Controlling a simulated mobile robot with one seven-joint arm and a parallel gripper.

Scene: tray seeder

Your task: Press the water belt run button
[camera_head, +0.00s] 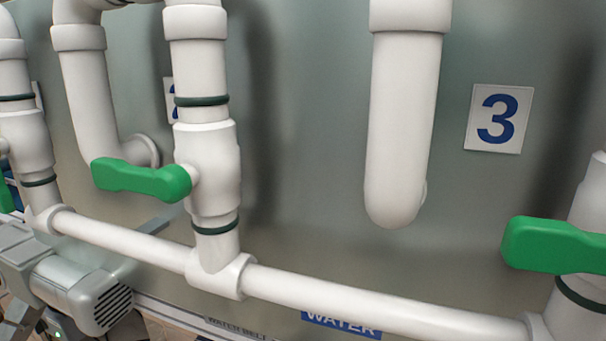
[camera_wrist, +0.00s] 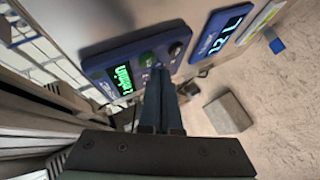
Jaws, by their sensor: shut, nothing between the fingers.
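The tips partly cover the area beside the button, and no button label is readable. A "WATER BELT" label (camera_head: 237,328) shows at the bottom of the head view, cut off. The panel and my gripper are not seen there.
White pipes (camera_head: 402,120) with green valve handles (camera_head: 140,180) fill the head view before a grey tank wall. A horizontal pipe (camera_head: 370,298) runs below. In the wrist view, a second blue display (camera_wrist: 221,36) is at the upper right and a grey block (camera_wrist: 228,113) lies on the floor.

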